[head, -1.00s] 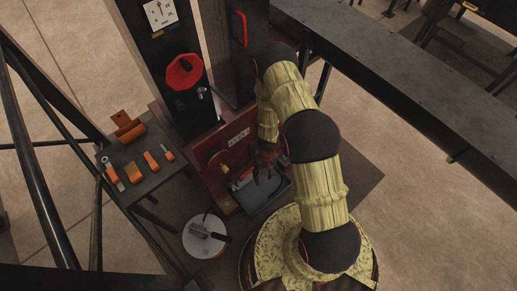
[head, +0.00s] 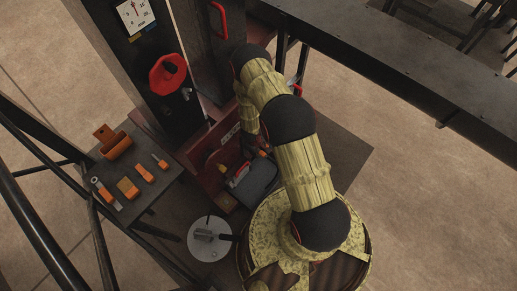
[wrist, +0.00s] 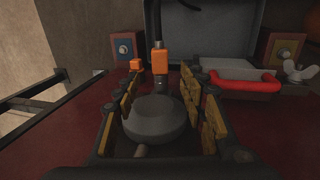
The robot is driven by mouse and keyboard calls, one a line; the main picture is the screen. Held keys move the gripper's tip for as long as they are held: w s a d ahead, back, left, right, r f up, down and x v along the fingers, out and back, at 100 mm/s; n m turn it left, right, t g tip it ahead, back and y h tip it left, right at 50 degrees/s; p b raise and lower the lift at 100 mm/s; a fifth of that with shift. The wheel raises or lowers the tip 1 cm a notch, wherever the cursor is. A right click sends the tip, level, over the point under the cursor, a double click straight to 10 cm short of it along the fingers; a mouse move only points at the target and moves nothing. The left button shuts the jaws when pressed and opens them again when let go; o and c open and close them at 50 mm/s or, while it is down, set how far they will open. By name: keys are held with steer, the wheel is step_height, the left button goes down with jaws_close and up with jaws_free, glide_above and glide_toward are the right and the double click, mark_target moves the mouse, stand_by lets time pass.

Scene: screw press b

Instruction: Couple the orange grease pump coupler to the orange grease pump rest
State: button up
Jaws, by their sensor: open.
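In the wrist view an orange block (wrist: 159,61) stands upright on a dark cylindrical stem, straight ahead beyond my fingertips. A smaller orange piece (wrist: 136,65) sits just left of it. I cannot tell for sure which is the coupler and which the rest. My gripper (wrist: 160,95) is open, its tan-padded fingers spread to both sides. A grey rounded body (wrist: 155,118) shows between the fingers; I cannot tell whether they touch it. In the head view a small orange spot (head: 262,153) shows by the press base, beside my arm's end; my fingers are mostly hidden there.
A grey box with a red handle (wrist: 243,82) lies right of the orange block, with a wing nut (wrist: 298,72) beyond. In the head view a side table (head: 150,195) holds several orange tools. A round grey stool (head: 208,247) and the press column (head: 135,60) stand nearby.

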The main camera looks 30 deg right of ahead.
mark_target(261, 152)
steer(key=b+x, duration=0.1)
steer(key=x, duration=0.3)
steer(key=shift+d+f+b, duration=0.1)
steer(key=shift+f+b, duration=0.2)
steer(key=shift+f, duration=0.1)
steer(key=c, duration=0.3)
steer(key=c, duration=0.7)
jaws_close()
